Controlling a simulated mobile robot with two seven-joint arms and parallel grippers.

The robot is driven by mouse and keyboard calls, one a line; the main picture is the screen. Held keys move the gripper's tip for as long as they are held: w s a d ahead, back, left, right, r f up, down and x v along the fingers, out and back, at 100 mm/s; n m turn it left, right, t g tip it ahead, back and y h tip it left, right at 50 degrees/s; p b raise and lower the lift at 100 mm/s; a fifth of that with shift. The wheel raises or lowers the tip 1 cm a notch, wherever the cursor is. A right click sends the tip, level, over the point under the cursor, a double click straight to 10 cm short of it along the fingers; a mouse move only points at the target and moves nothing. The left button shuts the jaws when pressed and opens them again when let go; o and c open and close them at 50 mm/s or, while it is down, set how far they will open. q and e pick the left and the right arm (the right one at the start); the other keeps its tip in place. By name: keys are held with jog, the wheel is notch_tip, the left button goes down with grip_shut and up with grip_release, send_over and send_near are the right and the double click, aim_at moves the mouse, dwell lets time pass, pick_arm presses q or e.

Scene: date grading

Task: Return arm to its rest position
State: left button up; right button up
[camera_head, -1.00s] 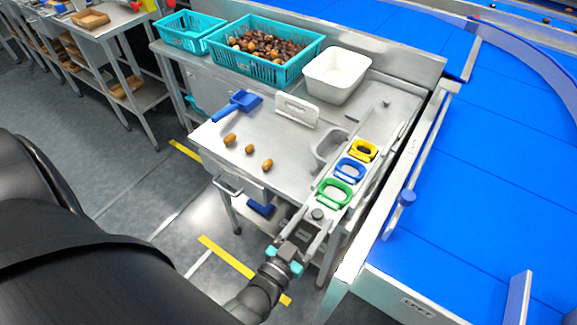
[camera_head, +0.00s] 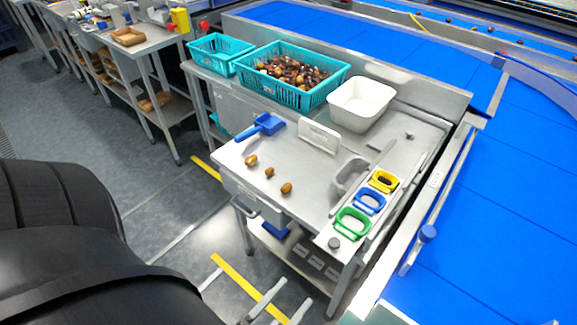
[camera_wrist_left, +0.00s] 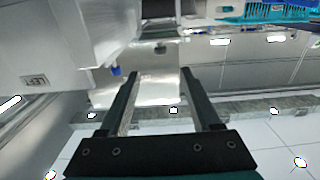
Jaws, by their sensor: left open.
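My left gripper (camera_head: 294,297) shows only its two finger ends, at the bottom edge of the head view. It is in front of and below the steel table's near corner, over the floor. In the left wrist view the left gripper's two dark fingers (camera_wrist_left: 160,75) are spread apart with nothing between them. A large black part of my arm fills the lower left of the head view. My right gripper is not in view.
A blue conveyor (camera_head: 500,220) runs along the right. Floor is clear at left.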

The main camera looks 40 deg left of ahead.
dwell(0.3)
pick_arm(q)
jog(key=s+d+f+m+g+h+b, duration=0.15)
jog(key=f+g, duration=0.25)
jog(key=f, duration=0.6)
jog(key=s+a+f+g+b, duration=0.15)
jog(key=f+g, duration=0.25)
jog(key=f, duration=0.7)
jog(key=s+a+f+g+y+b, duration=0.1)
jog(key=s+a+f+g+y, duration=0.1)
jog(key=s+f+g, duration=0.7)
jog(key=s+a+f, duration=0.1)
jog(key=s+f, duration=0.4)
jog(key=shift+a+f, duration=0.25)
jog(key=shift+a, duration=0.15)
jog(key=shift+m, duration=0.25)
